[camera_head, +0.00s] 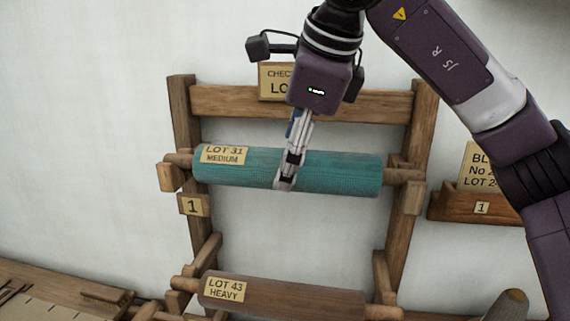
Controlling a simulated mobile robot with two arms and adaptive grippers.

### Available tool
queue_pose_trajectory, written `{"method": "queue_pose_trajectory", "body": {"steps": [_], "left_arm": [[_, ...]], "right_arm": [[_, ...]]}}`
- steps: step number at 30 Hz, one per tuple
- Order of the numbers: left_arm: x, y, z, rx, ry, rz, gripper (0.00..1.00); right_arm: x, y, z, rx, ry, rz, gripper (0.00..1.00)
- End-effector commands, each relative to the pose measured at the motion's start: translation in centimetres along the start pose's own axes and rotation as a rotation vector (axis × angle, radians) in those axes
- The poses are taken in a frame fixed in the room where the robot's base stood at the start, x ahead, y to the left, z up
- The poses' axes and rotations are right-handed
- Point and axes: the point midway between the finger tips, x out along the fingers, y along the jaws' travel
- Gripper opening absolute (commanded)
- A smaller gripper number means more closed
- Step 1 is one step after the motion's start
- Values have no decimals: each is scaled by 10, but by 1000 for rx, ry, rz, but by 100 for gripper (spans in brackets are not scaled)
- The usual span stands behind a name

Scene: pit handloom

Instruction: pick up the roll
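A teal cloth roll (345,174) labelled "LOT 31 MEDIUM" lies across the upper pegs of a wooden rack (398,240), its wooden rod ends showing at both sides. My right gripper (285,184) reaches down from above at the roll's middle. Its fingers are seen nearly edge-on and cross the front of the roll, with the tips near its lower edge. I cannot tell whether they close on the cloth. My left gripper is not in view. A brown roll (300,296) labelled "LOT 43 HEAVY" lies on the lower pegs.
A sign (274,82), partly hidden by my gripper, is on the rack's top rail. A small wooden shelf (450,207) with a card (477,165) is on the wall at right. A wooden frame (60,284) is at lower left. The pale wall stands close behind.

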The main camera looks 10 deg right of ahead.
Motion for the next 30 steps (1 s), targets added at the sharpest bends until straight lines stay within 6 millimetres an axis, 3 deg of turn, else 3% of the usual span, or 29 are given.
{"method": "queue_pose_trajectory", "body": {"steps": [3, 7, 11, 15, 23, 30], "left_arm": [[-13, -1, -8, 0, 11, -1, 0], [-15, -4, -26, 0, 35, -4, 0], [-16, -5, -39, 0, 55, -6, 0], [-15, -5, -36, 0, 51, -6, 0], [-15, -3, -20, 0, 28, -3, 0], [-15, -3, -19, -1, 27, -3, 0]], "right_arm": [[18, 0, -1, 1, 4, 3, 71], [33, 0, -1, 2, 2, 1, 71], [38, 1, -1, 1, 1, 1, 71], [38, 1, -1, 1, 1, 0, 71], [38, 1, -1, 1, 1, 0, 43], [38, 1, -1, 1, 1, 1, 17]]}}
